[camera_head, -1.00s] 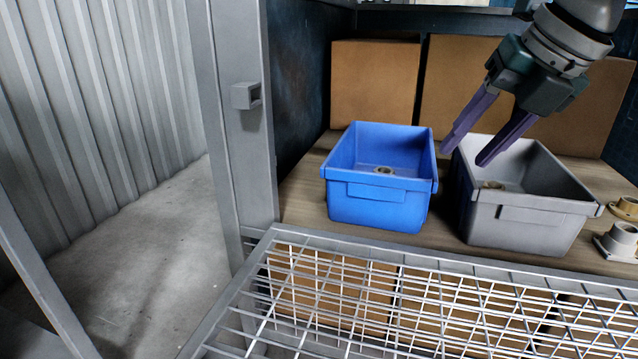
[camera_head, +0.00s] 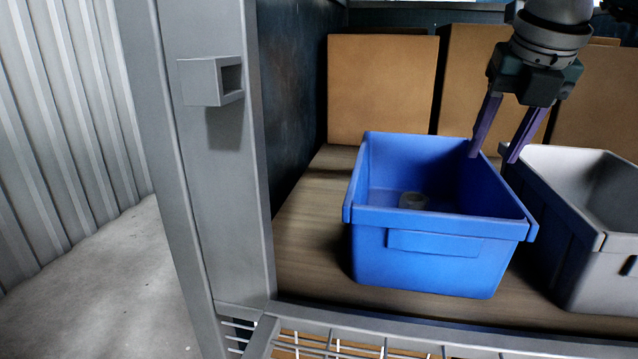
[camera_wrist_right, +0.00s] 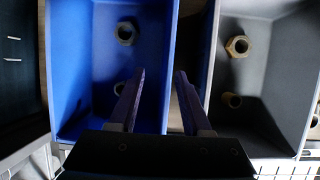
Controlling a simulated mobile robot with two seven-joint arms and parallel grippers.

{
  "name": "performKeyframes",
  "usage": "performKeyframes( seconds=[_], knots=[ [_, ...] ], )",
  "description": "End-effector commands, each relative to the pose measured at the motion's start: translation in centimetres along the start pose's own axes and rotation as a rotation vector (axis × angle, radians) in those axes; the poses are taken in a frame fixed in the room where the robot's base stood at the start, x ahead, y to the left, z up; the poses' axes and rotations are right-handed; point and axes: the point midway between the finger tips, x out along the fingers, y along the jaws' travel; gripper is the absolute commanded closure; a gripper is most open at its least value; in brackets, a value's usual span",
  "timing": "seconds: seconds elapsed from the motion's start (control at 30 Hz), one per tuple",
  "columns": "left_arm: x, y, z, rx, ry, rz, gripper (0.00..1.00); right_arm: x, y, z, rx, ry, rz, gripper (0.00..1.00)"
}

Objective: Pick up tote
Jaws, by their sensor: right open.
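A blue tote (camera_head: 440,262) stands upright on a wooden shelf, with a grey tote (camera_head: 590,250) close to its right. My right gripper (camera_head: 496,156) is open, with its purple fingers pointing down near the gap between the totes. In the right wrist view, the gripper (camera_wrist_right: 160,74) has its left finger over the blue tote (camera_wrist_right: 85,100) and its right finger near the gap beside the grey tote (camera_wrist_right: 270,90). Whether the fingers touch a wall, I cannot tell. Ring-shaped parts lie inside both totes. My left gripper is not in view.
Cardboard boxes (camera_head: 382,90) stand behind the totes. A grey metal post (camera_head: 205,150) with a small bracket rises left of the shelf (camera_head: 305,235). A wire mesh panel (camera_head: 370,346) lies in front. The shelf left of the blue tote is bare.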

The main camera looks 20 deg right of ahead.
Motion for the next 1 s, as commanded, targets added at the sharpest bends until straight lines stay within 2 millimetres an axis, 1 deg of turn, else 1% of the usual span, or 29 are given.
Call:
performKeyframes(
  seconds=[0.03, 0.1, 0.27, 0.37, 0.5, 0.6, 0.7, 0.93, 1.0],
  knots=[
    [1.1, 0.1, 0.4, -0.001, -0.001, 0.001, 1.0, 1.5, 0.0, -0.3, 0.002, 0.003, 0.0, 0.51],
    [1.8, 0.1, 0.7, -0.002, -0.003, 0.002, 1.0, 2.5, 0.0, -0.3, 0.002, 0.003, 0.0, 0.51],
    [2.5, 0.2, 1.2, -0.001, -0.012, 0.003, 1.0, 3.7, -0.1, -0.1, 0.0, 0.001, 0.001, 0.51],
    [3.6, 0.2, 1.6, -0.001, -0.012, 0.003, 1.0, 4.9, -0.2, -0.1, 0.002, 0.001, 0.001, 0.51],
    [5.6, 0.2, 2.2, 0.0, -0.011, 0.002, 1.0, 7.1, -0.7, 0.2, 0.003, 0.0, 0.003, 0.51],
    [6.4, 0.2, 2.5, 0.002, -0.01, 0.0, 1.0, 8.3, -0.7, 0.2, 0.002, 0.002, 0.001, 0.51],
    [6.7, 0.2, 2.5, 0.005, -0.01, -0.002, 1.0, 8.7, -0.7, 0.3, -0.001, 0.001, 0.002, 0.51],
    [6.5, 0.0, 2.5, 0.009, -0.01, -0.005, 1.0, 8.6, -0.7, 0.5, -0.001, 0.0, 0.001, 0.51],
    [6.5, 0.0, 2.5, 0.009, -0.01, -0.005, 1.0, 8.6, -0.7, 0.4, -0.001, 0.0, 0.001, 0.59]
  ],
)
